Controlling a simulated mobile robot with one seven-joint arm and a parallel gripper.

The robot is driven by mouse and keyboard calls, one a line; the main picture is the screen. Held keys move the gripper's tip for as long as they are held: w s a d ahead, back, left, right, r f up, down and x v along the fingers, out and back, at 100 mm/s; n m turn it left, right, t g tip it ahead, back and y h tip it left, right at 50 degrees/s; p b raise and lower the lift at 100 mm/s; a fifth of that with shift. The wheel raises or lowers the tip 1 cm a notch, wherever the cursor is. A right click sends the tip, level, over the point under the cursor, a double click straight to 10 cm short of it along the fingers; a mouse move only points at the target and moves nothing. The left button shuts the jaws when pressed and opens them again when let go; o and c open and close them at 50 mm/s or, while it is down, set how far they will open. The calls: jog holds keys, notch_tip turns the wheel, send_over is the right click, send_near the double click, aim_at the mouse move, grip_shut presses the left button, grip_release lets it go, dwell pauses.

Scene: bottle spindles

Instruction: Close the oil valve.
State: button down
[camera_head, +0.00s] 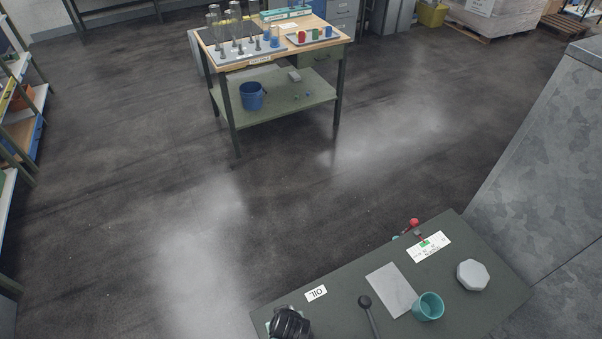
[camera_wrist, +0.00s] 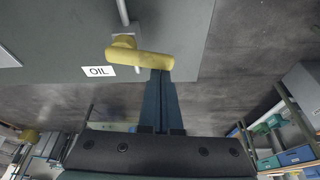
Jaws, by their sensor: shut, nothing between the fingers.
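The oil valve's yellow handle (camera_wrist: 145,59) shows in the wrist view beside the white "OIL" label (camera_wrist: 98,71). It lies crosswise to a thin grey pipe (camera_wrist: 123,12), with its yellow hub at the left end. My gripper (camera_wrist: 160,73) is shut and empty, its fingertips at the right end of the handle; I cannot tell if they touch it. In the head view my gripper (camera_head: 290,322) is at the bottom edge, by the "OIL" label (camera_head: 316,293) on the dark green panel (camera_head: 350,261). The valve handle is hidden there.
The panel also carries a black-knobbed lever (camera_head: 365,301), a teal cup (camera_head: 428,306), a grey octagonal piece (camera_head: 473,275) and a red ball (camera_head: 413,223) at its far edge. A large grey cabinet (camera_head: 545,150) stands at right. A workbench (camera_head: 275,95) stands beyond open floor.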

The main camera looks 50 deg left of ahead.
jog(key=shift+s+d+n, duration=0.1)
jog(key=shift+d+n, duration=0.1)
jog(key=shift+n, duration=0.1)
jog(key=shift+s+d, duration=0.2)
dwell(0.6)
